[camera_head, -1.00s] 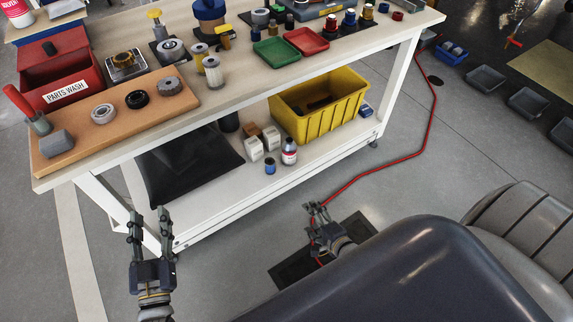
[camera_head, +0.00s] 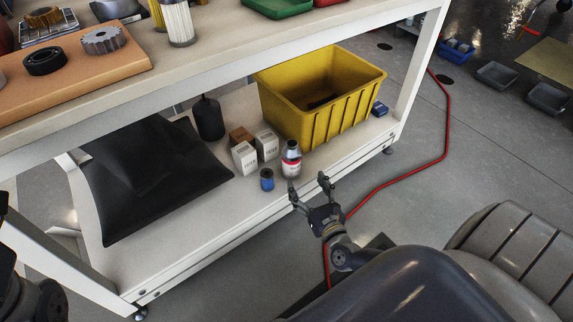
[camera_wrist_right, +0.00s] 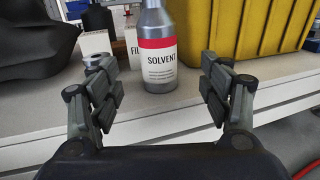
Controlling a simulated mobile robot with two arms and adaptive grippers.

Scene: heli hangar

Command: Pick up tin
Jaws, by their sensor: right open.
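A grey solvent tin (camera_head: 291,163) with a red and white label and dark cap stands upright near the front edge of the lower shelf. In the right wrist view the solvent tin (camera_wrist_right: 158,62) shows its "SOLVENT" label, centred beyond my fingers. My right gripper (camera_head: 308,186) is open and empty, just in front of the shelf edge. Its fingers (camera_wrist_right: 159,82) are spread to either side of the tin in that view, not closed on it. A small blue-and-dark can (camera_head: 267,181) stands left of the tin. Parts of my left arm show at the left edge; its fingers are not clear.
White boxes (camera_head: 245,158) and a brown box (camera_head: 240,136) stand behind the tin. A yellow bin (camera_head: 335,115) is behind right, a black bag (camera_head: 150,180) left. The workbench top (camera_head: 190,60) overhangs the shelf. A red hose (camera_head: 405,178) lies on the floor.

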